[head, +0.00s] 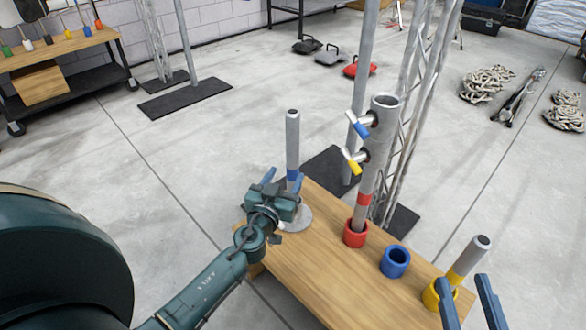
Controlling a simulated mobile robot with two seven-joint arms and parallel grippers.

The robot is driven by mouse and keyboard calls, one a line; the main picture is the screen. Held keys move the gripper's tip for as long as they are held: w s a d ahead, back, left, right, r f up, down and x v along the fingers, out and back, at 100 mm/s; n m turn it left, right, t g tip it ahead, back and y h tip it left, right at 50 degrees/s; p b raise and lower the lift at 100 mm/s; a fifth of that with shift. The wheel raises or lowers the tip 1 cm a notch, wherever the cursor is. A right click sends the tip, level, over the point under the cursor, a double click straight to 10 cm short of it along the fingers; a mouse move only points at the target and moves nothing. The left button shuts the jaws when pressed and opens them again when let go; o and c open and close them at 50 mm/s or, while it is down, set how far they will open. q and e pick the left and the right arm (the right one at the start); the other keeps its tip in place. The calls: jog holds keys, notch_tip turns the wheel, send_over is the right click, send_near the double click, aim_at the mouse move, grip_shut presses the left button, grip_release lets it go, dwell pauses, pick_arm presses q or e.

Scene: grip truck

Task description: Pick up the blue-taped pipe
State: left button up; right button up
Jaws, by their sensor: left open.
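The blue-taped pipe (292,140) is a grey tube with a dark top and a blue band low down. It stands upright at the left end of the wooden table (300,270), by a round grey plate (300,220). My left gripper (282,180) is open at the height of the blue band, with its fingers close to the pipe's lower part. I cannot tell whether the pipe is between the fingers; the gripper hides its foot. My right gripper (468,300) is at the lower right with its two fingers apart, near the yellow-taped pipe (468,258).
A blue holder (395,262) is empty. A yellow holder (432,295) holds the yellow-taped pipe. A metal truss (405,120) stands behind the table. Open floor lies to the left.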

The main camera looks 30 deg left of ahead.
aim_at(291, 169)
pick_arm(q)
jog(key=shift+w+a+f, duration=0.15)
jog(key=shift+w, duration=0.85)
jog(key=shift+w+a+f, duration=0.1)
jog(key=shift+w, duration=0.95)
jog(key=shift+w+a+f, duration=0.15)
jog(key=shift+w, duration=0.85)
jog(key=shift+c, duration=0.3)
